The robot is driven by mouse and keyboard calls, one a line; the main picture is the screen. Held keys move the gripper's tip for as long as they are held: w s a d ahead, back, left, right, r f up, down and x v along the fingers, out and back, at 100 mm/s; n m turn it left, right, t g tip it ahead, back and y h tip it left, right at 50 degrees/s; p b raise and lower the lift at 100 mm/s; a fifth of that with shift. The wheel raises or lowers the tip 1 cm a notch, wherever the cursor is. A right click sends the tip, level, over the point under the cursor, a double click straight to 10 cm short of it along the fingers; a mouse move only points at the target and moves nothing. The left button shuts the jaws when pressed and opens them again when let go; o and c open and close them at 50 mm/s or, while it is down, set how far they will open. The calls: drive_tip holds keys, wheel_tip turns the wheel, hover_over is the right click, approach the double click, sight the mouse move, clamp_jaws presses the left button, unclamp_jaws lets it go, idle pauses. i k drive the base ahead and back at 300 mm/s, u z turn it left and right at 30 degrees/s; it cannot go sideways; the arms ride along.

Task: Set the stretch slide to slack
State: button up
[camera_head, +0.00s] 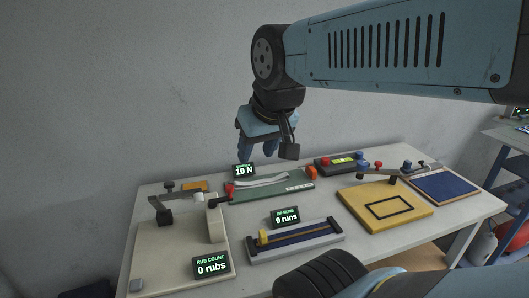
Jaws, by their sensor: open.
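A green board (268,194) at the back middle of the table carries a white strip (262,181) and a small red part (229,188) at its left end. A pale labelled piece (299,187) sits near its right front edge. A display reading 10 N (244,170) stands behind it. I cannot tell which part is the stretch slide, nor read its label. My gripper (266,157) is open and empty, pointing down above the back of this board. Its fingers appear apart from the board, though the height is hard to judge.
A beige station (175,255) with a "0 rubs" display (212,266) is at left. A "0 runs" display (286,217) stands behind a blue-grey zip track (296,240) in front. A yellow board (386,207), blue pad (445,187) and dark box (340,163) lie right.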

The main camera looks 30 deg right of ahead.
sight(310, 170)
drive_tip(key=z, duration=1.6)
drive_tip(key=k, duration=1.05)
drive_tip(key=u, duration=0.4)
drive_tip(key=i, duration=1)
drive_tip(key=u, duration=0.05)
